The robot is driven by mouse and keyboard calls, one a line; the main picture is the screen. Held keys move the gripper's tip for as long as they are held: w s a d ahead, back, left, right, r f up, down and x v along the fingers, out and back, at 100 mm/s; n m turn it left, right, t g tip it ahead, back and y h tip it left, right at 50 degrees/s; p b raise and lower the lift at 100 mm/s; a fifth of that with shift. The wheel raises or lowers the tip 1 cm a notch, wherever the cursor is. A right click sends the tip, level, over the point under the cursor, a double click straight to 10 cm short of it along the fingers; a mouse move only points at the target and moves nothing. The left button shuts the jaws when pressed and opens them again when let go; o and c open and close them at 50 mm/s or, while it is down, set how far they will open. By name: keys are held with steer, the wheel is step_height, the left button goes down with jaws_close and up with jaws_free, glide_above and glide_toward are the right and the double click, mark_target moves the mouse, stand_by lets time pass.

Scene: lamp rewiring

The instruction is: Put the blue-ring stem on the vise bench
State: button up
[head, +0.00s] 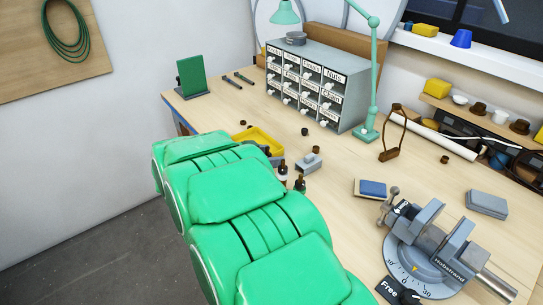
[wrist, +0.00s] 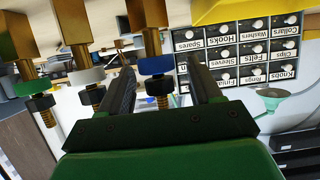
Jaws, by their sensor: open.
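The blue-ring stem (wrist: 157,66) shows in the wrist view as a brass rod with a blue collar, a threaded part and a dark nut. My gripper (wrist: 161,63) is open, with one dark finger on each side of this stem in the picture. I cannot tell whether either finger touches it. A white-ring stem (wrist: 82,78) is just to the left, close to the left finger. Another brass stem (wrist: 20,45) is farther left. In the head view my green arm hides the gripper, and I cannot make out the stems. The vise (head: 430,247) stands on the wooden bench (head: 345,225).
A labelled drawer cabinet (head: 311,75) and a teal lamp (head: 368,130) stand at the back of the bench. A blue-topped block (head: 371,188) and a grey block (head: 487,203) lie near the vise. A yellow tray (head: 262,139) sits beside my arm. Bare wood lies left of the vise.

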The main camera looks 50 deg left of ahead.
steer(key=v, duration=0.2)
steer(key=r+v, duration=0.1)
steer(key=v, duration=0.1)
step_height(320, 180, up, 6)
steer(key=shift+w, duration=0.1)
